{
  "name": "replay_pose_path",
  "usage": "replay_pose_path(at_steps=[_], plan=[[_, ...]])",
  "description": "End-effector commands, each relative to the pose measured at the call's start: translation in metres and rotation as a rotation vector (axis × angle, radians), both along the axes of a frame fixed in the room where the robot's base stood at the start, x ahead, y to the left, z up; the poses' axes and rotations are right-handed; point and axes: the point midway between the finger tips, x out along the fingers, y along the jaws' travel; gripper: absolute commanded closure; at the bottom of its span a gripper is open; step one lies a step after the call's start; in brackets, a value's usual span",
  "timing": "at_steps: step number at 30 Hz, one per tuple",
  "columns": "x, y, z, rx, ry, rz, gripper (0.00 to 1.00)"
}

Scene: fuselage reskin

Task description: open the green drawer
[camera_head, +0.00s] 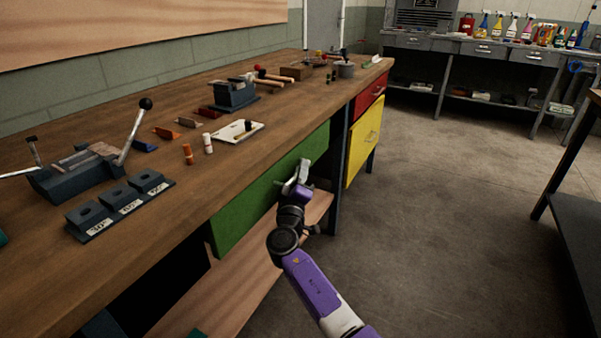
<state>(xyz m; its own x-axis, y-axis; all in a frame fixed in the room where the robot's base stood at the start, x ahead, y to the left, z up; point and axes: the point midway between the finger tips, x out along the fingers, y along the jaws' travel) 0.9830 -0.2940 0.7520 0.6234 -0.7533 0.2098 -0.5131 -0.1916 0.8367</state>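The green drawer (258,198) is under the front edge of the long wooden workbench (190,190). Its wide green front faces the open floor, and I cannot tell whether it stands slightly out from the bench. My gripper (298,172) is at the right half of this front, with its light grey fingers up against or very close to it. The drawer's handle is not clearly visible there, and the fingers may cover it. I cannot tell whether the fingers are open or shut on it.
A red drawer (370,96) and a yellow door (364,140) are farther along the bench. A wooden lower shelf (235,285) lies below the green drawer. A dark table (580,190) stands at the right. The concrete floor (440,220) between is clear.

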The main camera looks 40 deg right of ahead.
Motion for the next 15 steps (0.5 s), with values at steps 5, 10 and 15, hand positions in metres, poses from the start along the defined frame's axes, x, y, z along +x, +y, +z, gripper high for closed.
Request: replay_pose_path(at_steps=[5,10,15], plan=[[-0.0002,0.0002,-0.0002,0.0,0.0,0.0,1.0],[-0.0002,0.0003,-0.0003,0.0,0.0,0.0,1.0],[-0.0003,0.0004,-0.0004,0.0,0.0,0.0,1.0]])
